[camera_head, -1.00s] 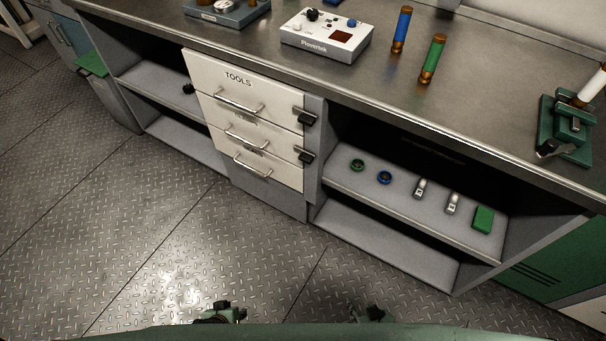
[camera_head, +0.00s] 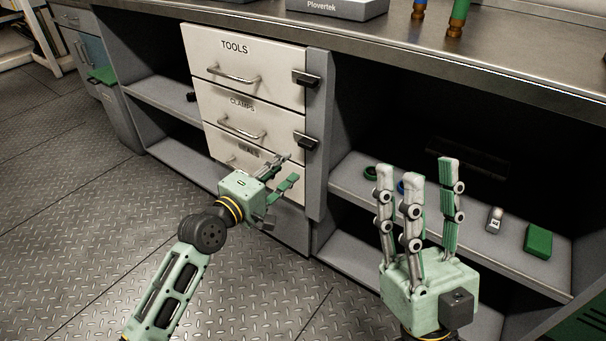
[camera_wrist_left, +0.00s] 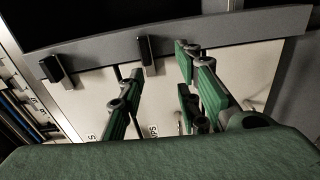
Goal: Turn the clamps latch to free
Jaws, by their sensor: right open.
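The clamps latch (camera_head: 305,140) is a dark block at the right edge of the drawer labelled CLAMPS (camera_head: 222,119). It lies crosswise, from the grey post onto the drawer front. In the left wrist view this latch (camera_wrist_left: 147,50) shows ahead, close to the fingertips. My left gripper (camera_head: 288,170) is open and empty, just below the latch in the head view. Its spread fingers (camera_wrist_left: 160,68) point toward the drawer fronts; I cannot see any contact. My right gripper (camera_head: 417,172) is open and empty, fingers up, in front of the right-hand shelf.
A similar tools latch (camera_head: 307,79) sits above, on the TOOLS drawer (camera_head: 222,58); it also shows in the left wrist view (camera_wrist_left: 55,68). Drawer handles (camera_head: 242,132) stick out. The shelf (camera_head: 510,245) holds a green block (camera_head: 538,241) and small parts. The counter edge (camera_head: 450,65) overhangs.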

